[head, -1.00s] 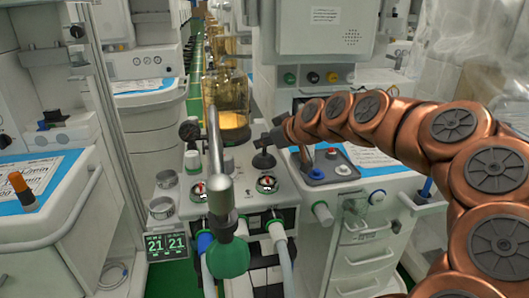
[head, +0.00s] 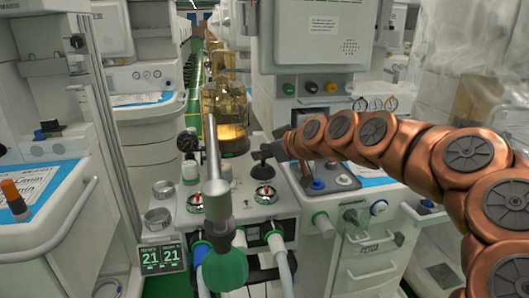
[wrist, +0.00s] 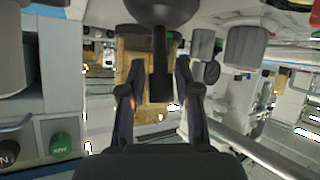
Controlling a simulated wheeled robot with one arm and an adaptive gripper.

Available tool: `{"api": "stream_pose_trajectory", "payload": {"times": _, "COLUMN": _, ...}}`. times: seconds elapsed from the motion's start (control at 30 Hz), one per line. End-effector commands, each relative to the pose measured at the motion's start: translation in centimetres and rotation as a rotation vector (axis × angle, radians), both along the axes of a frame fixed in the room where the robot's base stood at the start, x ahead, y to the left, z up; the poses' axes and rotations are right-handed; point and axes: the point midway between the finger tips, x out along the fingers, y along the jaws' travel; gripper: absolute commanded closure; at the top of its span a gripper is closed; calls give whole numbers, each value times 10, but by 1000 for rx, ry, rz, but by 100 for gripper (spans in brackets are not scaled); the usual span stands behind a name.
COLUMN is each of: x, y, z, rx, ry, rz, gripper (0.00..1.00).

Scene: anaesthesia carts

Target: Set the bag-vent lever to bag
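A dark lever with a rounded hub (wrist: 162,12) and a straight handle (wrist: 162,78) shows in the wrist view. It looks like the bag-vent lever. In the head view it appears as a small black lever (head: 262,158) on the white absorber block, behind the silver post. My gripper (wrist: 159,85) is open, with one dark finger on each side of the handle and narrow gaps between. In the head view my gripper (head: 277,147) reaches in from the right, close to the lever, its fingertips hard to make out. The lever's setting marks are not readable.
A silver upright arm (head: 214,165) with a green bag mount (head: 225,269) stands in front of the block. Amber canisters (head: 229,105) stand behind. A grey panel with knobs (head: 325,177) lies right.

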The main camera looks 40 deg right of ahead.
Motion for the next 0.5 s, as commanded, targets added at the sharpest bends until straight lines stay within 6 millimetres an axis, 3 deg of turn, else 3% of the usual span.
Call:
{"api": "stream_pose_trajectory", "payload": {"times": 0.13, "x": 0, "y": 0, "z": 0, "rx": 0, "ry": 0, "rz": 1, "gripper": 50}}
{"api": "stream_pose_trajectory", "payload": {"times": 0.5, "x": -4, "y": 0, "z": 2, "rx": 0, "ry": 0, "rz": 1, "gripper": 50}}
